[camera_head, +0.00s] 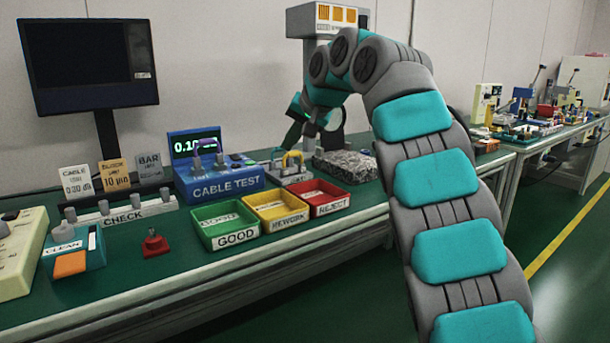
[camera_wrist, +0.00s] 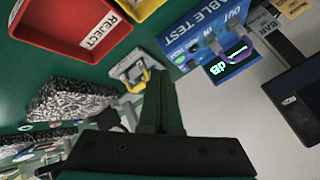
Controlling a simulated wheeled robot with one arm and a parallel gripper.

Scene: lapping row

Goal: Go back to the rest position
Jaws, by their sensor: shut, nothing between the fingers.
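My gripper (camera_wrist: 160,82) is shut and empty, with its fingers close together in the wrist view. In the head view my arm reaches up from the lower right and bends down over the far part of the bench, near the blue CABLE TEST box (camera_head: 222,182). There the fingertips are hard to make out. In the wrist view the fingers point toward a small grey fixture with a yellow loop (camera_wrist: 134,76). I cannot tell the gap between them.
Green GOOD (camera_head: 238,239), yellow REWORK (camera_head: 288,224) and red REJECT (camera_head: 331,209) trays stand along the bench front. A speckled stone block (camera_head: 346,166) lies behind them. A monitor (camera_head: 88,62) stands at back left.

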